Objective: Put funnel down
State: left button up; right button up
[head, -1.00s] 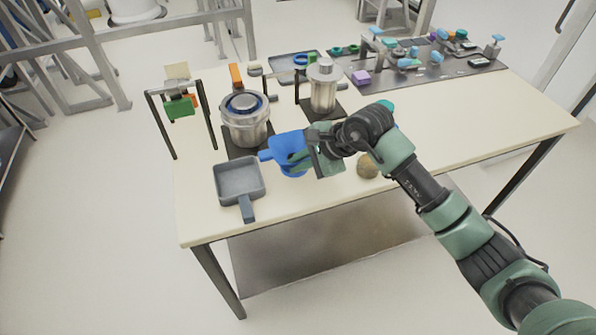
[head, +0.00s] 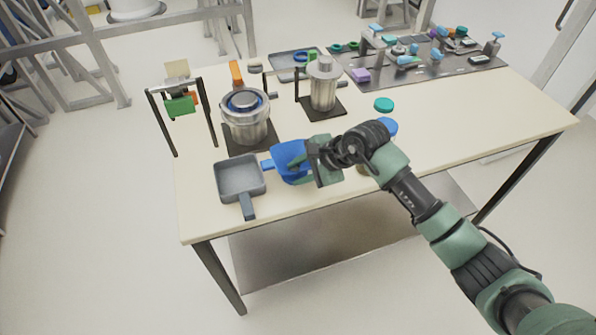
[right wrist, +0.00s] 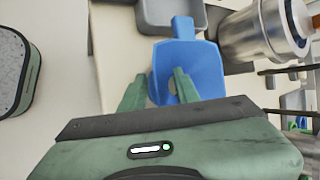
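The blue funnel (head: 290,160) is at the front of the table, to the right of the grey pan. It seems to rest on the tabletop; its underside is partly hidden. My right gripper (head: 316,162) is at its right side. In the right wrist view, the funnel (right wrist: 205,68) faces the camera with its blue handle pointing away. The fingers of my right gripper (right wrist: 160,82) are spread, one outside the funnel's edge and one over its inside, with gaps to the wall. My left gripper is not in view.
A grey pan (head: 240,178) lies left of the funnel on the table (head: 470,110). A metal pot (head: 246,128) and a metal canister (head: 323,90) stand behind. A teal lid (head: 384,104) and a blue lid (head: 387,126) lie beyond my right arm.

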pick_arm(q)
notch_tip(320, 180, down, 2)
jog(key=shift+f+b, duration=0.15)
jog(key=shift+b, duration=1)
pick_arm(e)
jog(key=v, duration=1.1)
jog(key=shift+d+r, duration=0.15)
jog(key=shift+r, duration=0.05)
jog(key=shift+s, duration=0.1)
